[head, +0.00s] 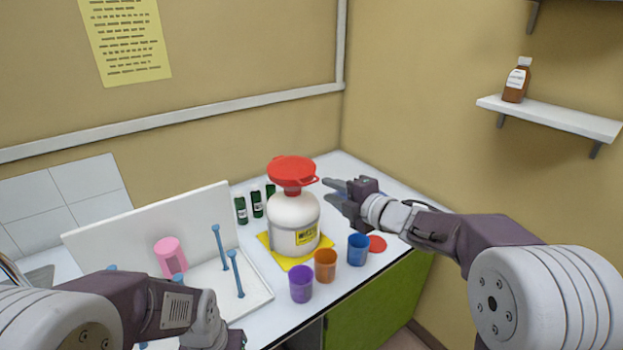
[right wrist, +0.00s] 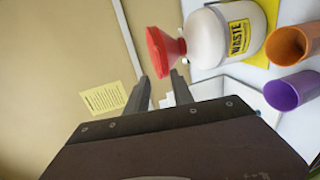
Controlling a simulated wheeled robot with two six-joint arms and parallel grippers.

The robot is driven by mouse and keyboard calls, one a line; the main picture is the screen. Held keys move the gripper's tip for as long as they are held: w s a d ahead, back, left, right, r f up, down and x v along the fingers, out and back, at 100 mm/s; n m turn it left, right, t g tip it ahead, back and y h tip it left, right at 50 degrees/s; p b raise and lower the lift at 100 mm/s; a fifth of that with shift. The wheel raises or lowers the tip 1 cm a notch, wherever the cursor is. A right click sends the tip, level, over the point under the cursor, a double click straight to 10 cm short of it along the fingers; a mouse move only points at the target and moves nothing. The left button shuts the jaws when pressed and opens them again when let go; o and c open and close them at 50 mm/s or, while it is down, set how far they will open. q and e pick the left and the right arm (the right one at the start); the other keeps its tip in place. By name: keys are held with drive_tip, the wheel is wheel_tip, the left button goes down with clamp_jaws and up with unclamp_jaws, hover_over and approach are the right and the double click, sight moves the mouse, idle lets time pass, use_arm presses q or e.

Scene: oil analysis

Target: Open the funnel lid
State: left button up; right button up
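A red funnel (head: 292,188) stands in the neck of a white waste bottle (head: 293,215). Its round red lid (head: 291,167) lies over its top and looks shut, with a small tab at the right side. My right gripper (head: 328,187) is just right of the funnel, with its fingers pointing towards it. In the right wrist view the fingers (right wrist: 160,88) are apart with nothing between them, and the funnel (right wrist: 166,50) is just beyond the tips. My left arm is at the bottom left; its gripper (head: 236,341) is cut off by the frame edge, fingers hidden.
The bottle stands on a yellow mat (head: 265,240). Purple (head: 300,283), orange (head: 325,265) and blue (head: 357,249) cups stand in front, beside a red disc (head: 377,243). Dark green bottles (head: 257,204) stand behind. A white rack (head: 255,292) with blue pegs and a pink cup (head: 170,255) is left.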

sight(312, 183)
drive_tip(key=p+x, duration=0.1)
drive_tip(key=x, duration=0.8)
drive_tip(key=shift+w+d+f, duration=0.1)
drive_tip(key=shift+w+f, duration=0.05)
drive_tip(key=shift+w, duration=0.05)
drive_tip(key=shift+w+f, duration=0.1)
drive_tip(key=shift+w, duration=0.05)
clamp_jaws()
drive_tip(key=shift+f, duration=0.15)
